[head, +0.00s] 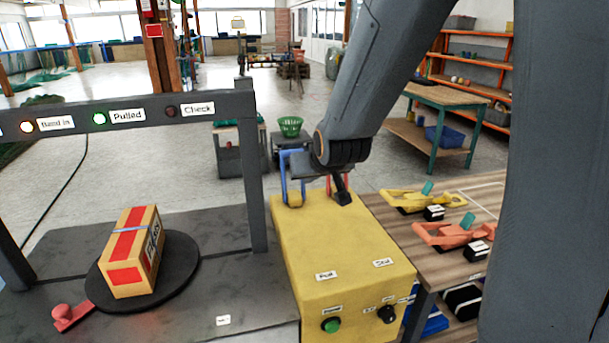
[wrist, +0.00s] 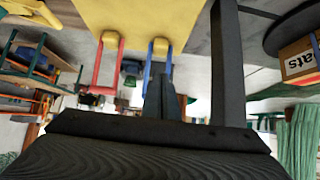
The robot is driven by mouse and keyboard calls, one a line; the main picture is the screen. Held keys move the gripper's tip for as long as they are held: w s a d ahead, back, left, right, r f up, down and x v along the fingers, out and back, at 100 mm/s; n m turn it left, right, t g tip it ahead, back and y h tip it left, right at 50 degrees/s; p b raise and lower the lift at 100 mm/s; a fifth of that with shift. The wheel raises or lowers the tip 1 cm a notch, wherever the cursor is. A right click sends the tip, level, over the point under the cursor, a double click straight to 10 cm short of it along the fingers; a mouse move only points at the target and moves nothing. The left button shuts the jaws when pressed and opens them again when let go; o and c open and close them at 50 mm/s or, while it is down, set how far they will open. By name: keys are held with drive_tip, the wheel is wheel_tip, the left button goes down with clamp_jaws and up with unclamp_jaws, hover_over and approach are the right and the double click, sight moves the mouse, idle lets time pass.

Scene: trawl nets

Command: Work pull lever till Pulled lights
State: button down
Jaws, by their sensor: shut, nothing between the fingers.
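A yellow machine (head: 345,245) has a blue lever (head: 293,180) at its back left, in line with a label that seems to read Pull, and a red lever (head: 329,184) to its right, in line with a Seal label. The Pulled light (head: 99,119) glows green. The Band in light (head: 26,127) glows warm; the Check light (head: 171,111) is dark. My gripper (head: 342,194) is shut and empty, at the machine's back edge near the levers. In the wrist view its fingers (wrist: 160,100) overlap the blue lever (wrist: 158,60); contact cannot be told. The red lever (wrist: 104,65) stands apart.
A strapped carton (head: 133,250) sits on a black turntable (head: 98,290) under the dark light frame (head: 235,104). A green knob (head: 331,325) and a black dial (head: 387,314) are on the machine's front. Yellow and orange tools (head: 445,234) lie on the right bench.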

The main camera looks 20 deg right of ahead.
drive_tip(key=shift+s+b, duration=0.35)
drive_tip(key=shift+s, duration=1.85)
drive_tip(key=shift+r, duration=0.1)
